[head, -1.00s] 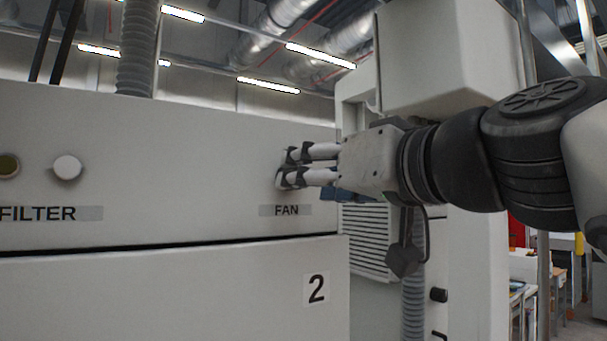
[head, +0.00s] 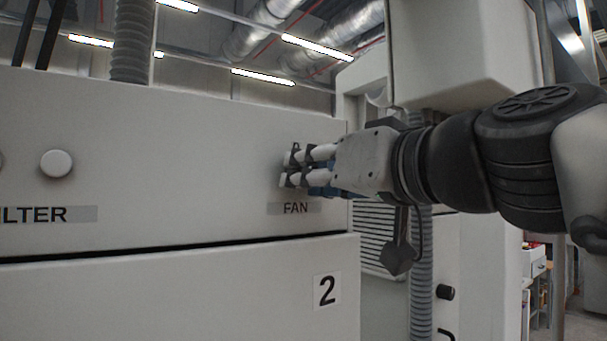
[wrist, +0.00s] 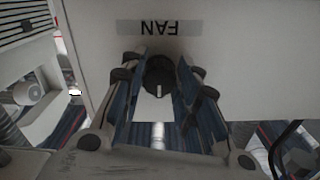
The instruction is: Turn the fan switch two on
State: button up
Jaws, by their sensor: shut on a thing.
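The fan switch (wrist: 159,78) is a dark round knob with a white mark on the light panel (head: 200,130). It sits by the label FAN (head: 295,208), which appears upside down in the wrist view (wrist: 160,28). My gripper (head: 288,167) reaches the panel from the right, just above the label. In the wrist view its two fingers (wrist: 159,88) stand on either side of the knob, shut on it. The white mark lies along the fingers' direction.
A white round knob (head: 56,163) sits to the left above the FILTER label (head: 45,214). A panel marked 2 (head: 327,291) lies below the seam. A white housing (head: 455,45) hangs above my arm.

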jog(key=c, duration=0.4)
jog(key=shift+c, duration=0.2)
jog(key=shift+m, duration=0.4)
jog(key=m, duration=1.2)
jog(key=shift+s+a+r+m, duration=0.1)
jog(key=shift+r+m, duration=0.1)
jog(key=shift+m, duration=0.2)
jog(key=m, duration=0.4)
jog(key=shift+p, duration=0.35)
jog(key=shift+m, duration=0.3)
